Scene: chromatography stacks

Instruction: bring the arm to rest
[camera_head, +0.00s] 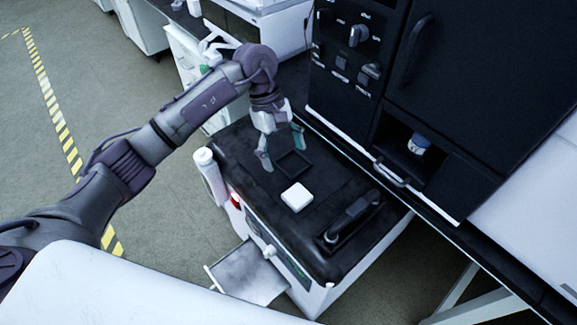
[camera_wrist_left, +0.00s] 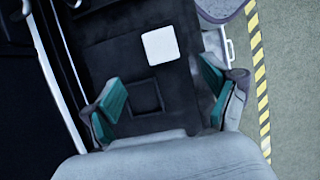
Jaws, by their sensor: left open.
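My left arm comes in from the left in the head view. My left gripper (camera_head: 283,150) points down over the black top of a white cabinet (camera_head: 260,200). Its two teal-lined fingers are spread apart, with nothing between them. In the left wrist view the open fingers (camera_wrist_left: 160,105) stand either side of a square black recess or frame (camera_wrist_left: 146,96) on the black top. The same square frame (camera_head: 293,164) shows just by the fingertips in the head view. Whether the fingertips touch the top is unclear. My right gripper is not in either view.
A white square block (camera_head: 297,197) lies on the black top near the frame; it also shows in the left wrist view (camera_wrist_left: 160,46). A black handled device (camera_head: 352,216) lies to its right. A white cylinder (camera_head: 209,173) stands at the left edge. A tall black instrument (camera_head: 440,90) rises behind.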

